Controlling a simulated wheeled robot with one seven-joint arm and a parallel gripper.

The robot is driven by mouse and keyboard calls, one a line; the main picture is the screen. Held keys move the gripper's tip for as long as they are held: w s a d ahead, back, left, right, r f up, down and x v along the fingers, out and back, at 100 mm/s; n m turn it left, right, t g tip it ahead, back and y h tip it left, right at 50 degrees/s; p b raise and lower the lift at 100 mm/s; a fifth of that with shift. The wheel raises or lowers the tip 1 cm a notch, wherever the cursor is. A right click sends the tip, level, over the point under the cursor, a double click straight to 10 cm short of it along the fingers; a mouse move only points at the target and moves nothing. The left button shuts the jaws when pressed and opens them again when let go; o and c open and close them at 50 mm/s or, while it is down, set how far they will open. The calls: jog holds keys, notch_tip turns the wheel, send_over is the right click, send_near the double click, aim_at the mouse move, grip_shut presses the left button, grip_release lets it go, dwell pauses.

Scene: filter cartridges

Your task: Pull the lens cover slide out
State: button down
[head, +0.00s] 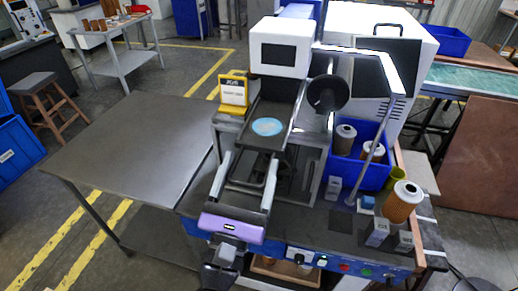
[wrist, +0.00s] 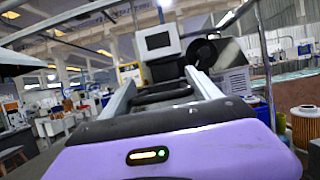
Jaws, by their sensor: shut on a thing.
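My gripper (head: 250,160) has a purple body and two long grey fingers pointing at the machine. It is shut on a dark loop-shaped handle (head: 257,186), which lies between the fingers. The handle also shows between the fingers in the wrist view (wrist: 162,95). I take it for the lens cover slide's handle; how far the slide is out cannot be told. Above and behind it, a dark sloping plate (head: 282,112) carries a pale blue disc (head: 267,126), under the machine's white head (head: 281,47).
A blue bin (head: 372,177) with filter cartridges stands to the right of the machine, and an orange cartridge (head: 402,203) nearer. A lamp arm (head: 385,125) rises there. A yellow-framed sign (head: 234,93) stands left. The grey table (head: 130,150) at left is bare.

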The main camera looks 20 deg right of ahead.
jog(key=s+a, duration=0.1)
jog(key=s, duration=0.1)
jog(key=s+a+b, duration=0.1)
jog(key=s+a, duration=0.1)
jog(key=shift+a, duration=0.1)
jog(key=shift+c, duration=2.2)
grip_release()
jog(key=b+v, duration=0.2)
jog(key=v, duration=0.5)
jog(key=shift+s+a, duration=0.2)
jog(key=shift+s, duration=0.15)
